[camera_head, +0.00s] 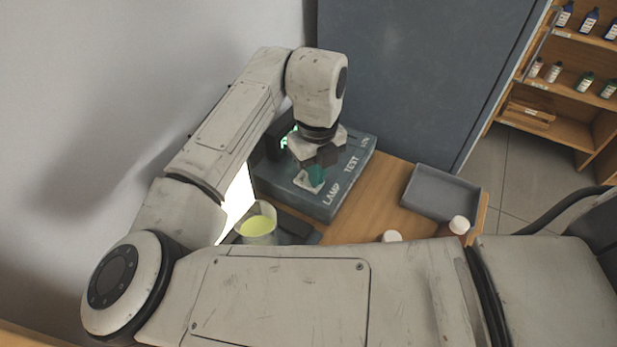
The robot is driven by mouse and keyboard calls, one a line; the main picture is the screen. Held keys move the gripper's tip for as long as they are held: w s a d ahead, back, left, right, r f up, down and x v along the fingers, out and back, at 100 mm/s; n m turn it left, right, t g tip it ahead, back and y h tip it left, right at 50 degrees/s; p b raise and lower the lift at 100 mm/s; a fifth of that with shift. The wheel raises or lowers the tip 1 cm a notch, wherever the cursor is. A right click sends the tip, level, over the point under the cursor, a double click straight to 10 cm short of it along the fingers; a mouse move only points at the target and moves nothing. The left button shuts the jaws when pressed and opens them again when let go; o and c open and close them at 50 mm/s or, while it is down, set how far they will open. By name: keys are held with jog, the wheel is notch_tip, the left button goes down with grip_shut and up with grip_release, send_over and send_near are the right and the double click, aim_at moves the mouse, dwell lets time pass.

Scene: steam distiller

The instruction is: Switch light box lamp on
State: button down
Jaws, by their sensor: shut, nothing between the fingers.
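The light box (327,200) is a blue-grey console on the wooden table, with the words LAMP, TEST and LOW on its top. A small green display (285,141) shows at its back left, partly hidden by my arm. A bright white, glowing panel (238,203) stands at its left, partly behind my arm. A pale switch plate (305,183) with a teal part (316,175) lies by the LAMP word. My gripper (321,166) is shut and empty, pointing down right over this switch. I cannot tell whether it touches it.
A beaker of yellow-green liquid (257,226) stands in front of the glowing panel, close to my arm. A grey tray (440,192) and a white cap (459,225) are at the right. Bare wood lies between console and tray. A bottle shelf (571,95) stands far right.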

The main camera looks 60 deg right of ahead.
notch_tip(320, 180, up, 7)
jog(key=p, duration=0.4)
jog(key=shift+f+p, duration=0.15)
jog(key=shift+p, duration=0.2)
dwell(0.6)
